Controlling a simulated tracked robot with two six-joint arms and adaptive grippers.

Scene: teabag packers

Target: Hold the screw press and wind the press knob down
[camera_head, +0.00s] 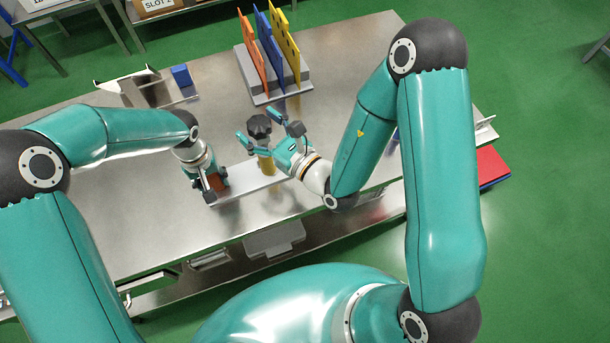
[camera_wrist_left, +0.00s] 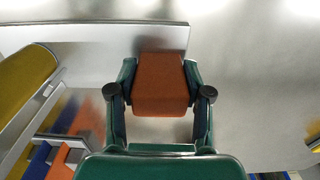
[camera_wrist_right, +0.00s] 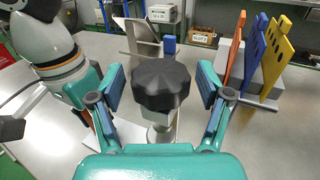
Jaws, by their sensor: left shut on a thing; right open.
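The screw press stands on the steel table; its pale base plate (camera_head: 245,187) shows in the head view and also in the left wrist view (camera_wrist_left: 90,48). An orange block (camera_wrist_left: 160,85) sits at one end of the plate. My left gripper (camera_head: 216,184) is shut on this block, a finger on each side. The black lobed press knob (camera_head: 259,125) tops the press's brass-coloured column (camera_head: 267,164). My right gripper (camera_head: 260,128) is open around the knob; in the right wrist view the knob (camera_wrist_right: 162,85) sits between the pads with gaps on both sides.
Behind the press, a grey rack (camera_head: 265,90) holds upright orange, blue and yellow boards (camera_head: 286,45). A metal holder (camera_head: 140,90) and a blue block (camera_head: 181,76) stand at the back left. A red item (camera_head: 490,166) is beyond the table's right end. Bare tabletop lies between these.

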